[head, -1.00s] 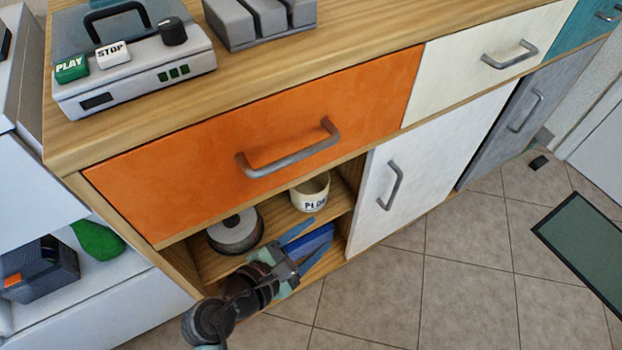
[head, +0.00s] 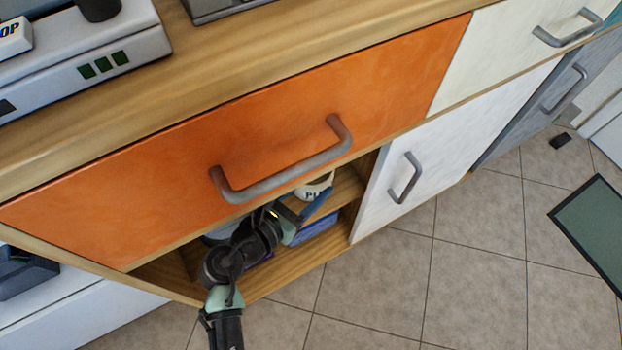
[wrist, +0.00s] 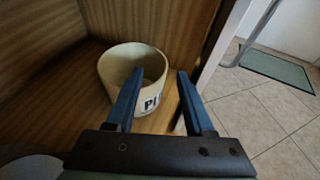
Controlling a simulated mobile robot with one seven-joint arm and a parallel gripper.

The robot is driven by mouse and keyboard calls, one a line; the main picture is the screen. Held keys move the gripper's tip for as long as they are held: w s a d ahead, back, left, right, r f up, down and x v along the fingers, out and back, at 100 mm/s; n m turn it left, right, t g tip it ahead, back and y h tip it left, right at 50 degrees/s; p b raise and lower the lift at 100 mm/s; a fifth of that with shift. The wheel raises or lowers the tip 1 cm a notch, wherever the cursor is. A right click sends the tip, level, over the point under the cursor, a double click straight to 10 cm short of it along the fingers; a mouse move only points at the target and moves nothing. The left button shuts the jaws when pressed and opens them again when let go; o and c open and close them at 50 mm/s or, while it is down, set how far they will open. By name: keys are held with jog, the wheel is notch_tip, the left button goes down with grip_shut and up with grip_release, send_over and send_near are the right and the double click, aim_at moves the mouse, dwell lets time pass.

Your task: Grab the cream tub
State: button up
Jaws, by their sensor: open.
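The cream tub (wrist: 118,64) stands upright on a wooden shelf in the wrist view. In the head view the tub (head: 313,193) shows only in part, below the orange drawer and behind my gripper (head: 312,211).
The orange drawer (head: 130,190) with its grey handle (head: 285,172) overhangs the open shelf. A white door (head: 450,140) bounds it on the right. A pale round thing (wrist: 32,168) shows at the lower left.

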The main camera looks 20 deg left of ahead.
jog(key=b+x, duration=0.2)
jog(key=x, duration=0.3)
jog(key=shift+w+b, duration=0.1)
jog(key=shift+b, duration=0.2)
grip_shut()
dwell(1.1)
